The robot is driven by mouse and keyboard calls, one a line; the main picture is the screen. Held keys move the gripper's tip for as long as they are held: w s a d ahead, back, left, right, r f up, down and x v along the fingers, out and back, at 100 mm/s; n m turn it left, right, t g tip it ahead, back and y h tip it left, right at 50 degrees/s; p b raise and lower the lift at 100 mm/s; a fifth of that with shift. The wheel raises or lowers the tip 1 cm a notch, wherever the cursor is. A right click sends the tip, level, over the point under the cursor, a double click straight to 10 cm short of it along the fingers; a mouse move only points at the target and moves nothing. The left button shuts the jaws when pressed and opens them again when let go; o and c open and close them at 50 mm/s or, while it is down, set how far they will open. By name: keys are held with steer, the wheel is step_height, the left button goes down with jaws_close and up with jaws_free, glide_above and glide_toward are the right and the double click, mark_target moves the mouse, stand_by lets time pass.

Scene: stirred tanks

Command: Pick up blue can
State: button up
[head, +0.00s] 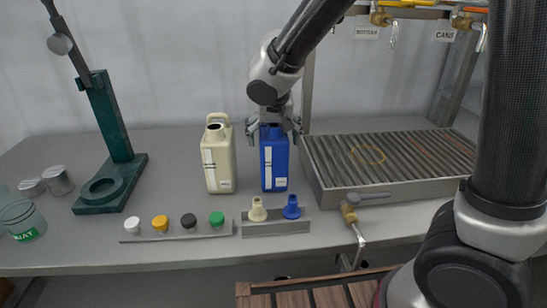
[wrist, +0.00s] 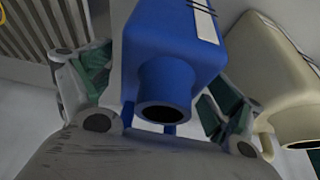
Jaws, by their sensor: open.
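The blue can (head: 274,163) stands upright on the grey bench, with a white label strip on its front. My gripper (head: 273,128) is above it, with its fingers on either side of the can's upper part. In the wrist view the blue can (wrist: 170,50) lies between the two green-padded fingers, with its open round neck towards the camera.
A cream can (head: 217,160) stands close to the left. A slatted metal tray (head: 325,185) is at the right. In front are a rack with cream and blue spouts (head: 291,208) and a row of several caps (head: 160,223). A green stand (head: 110,130) is at left.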

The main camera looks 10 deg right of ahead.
steer(key=c, duration=1.5)
